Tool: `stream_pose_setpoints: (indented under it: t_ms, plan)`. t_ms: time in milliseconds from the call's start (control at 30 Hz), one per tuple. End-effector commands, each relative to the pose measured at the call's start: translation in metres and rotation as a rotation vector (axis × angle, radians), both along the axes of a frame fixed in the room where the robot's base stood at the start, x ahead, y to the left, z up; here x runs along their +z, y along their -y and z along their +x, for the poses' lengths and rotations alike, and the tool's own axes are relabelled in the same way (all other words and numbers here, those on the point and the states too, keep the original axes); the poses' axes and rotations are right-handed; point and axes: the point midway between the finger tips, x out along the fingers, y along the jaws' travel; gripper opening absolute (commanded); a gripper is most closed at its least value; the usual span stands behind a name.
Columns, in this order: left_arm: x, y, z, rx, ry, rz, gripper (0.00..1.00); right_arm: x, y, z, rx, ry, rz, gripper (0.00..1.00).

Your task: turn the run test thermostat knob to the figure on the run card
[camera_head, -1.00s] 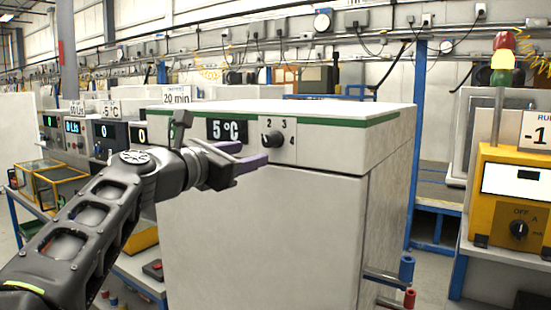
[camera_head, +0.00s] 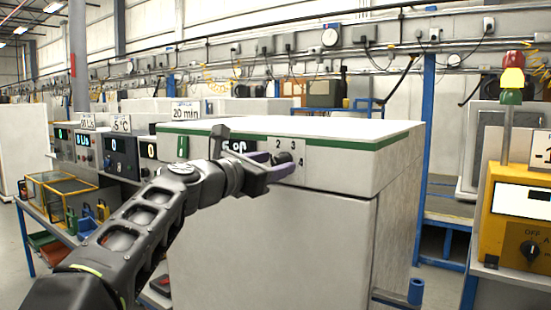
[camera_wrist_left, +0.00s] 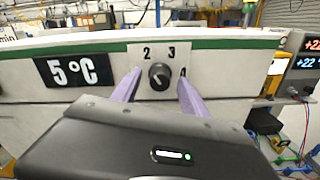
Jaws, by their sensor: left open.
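The thermostat knob (camera_head: 284,158) is a small dark round knob on a pale plate with the figures 2, 3 and 4 showing, on the front of a white cabinet (camera_head: 270,240). In the left wrist view the knob (camera_wrist_left: 159,76) sits between the two purple fingers, its light mark pointing up and left, towards the 2. My left gripper (camera_head: 276,167) is open with its fingers at the knob; I cannot tell whether they touch it. The display (camera_wrist_left: 66,70) beside it reads 5 °C. In the head view my gripper partly hides display and plate. My right gripper is not in view.
A card reading 20 min (camera_head: 186,111) stands behind the cabinet's top left. A yellow meter (camera_head: 522,215) with a dial and a signal lamp (camera_head: 512,78) stand at the right. Other instruments (camera_head: 122,152) line the left bench. Open floor lies right of the cabinet.

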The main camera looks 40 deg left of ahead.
Motion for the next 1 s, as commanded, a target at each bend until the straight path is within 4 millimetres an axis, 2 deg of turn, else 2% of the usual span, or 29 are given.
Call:
stream_pose_setpoints:
  t_ms: [133,400,1000]
  plan:
    - [0.0002,-0.0007,0.0105,0.001,0.0,0.0,0.52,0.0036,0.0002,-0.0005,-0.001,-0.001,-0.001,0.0]
    - [-0.0002,-0.0002,0.0113,0.001,0.0,0.001,0.51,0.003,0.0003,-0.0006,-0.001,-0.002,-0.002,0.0]
    - [-0.0001,-0.0003,0.0111,0.001,0.0,0.001,0.02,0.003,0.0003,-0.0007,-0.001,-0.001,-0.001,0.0]
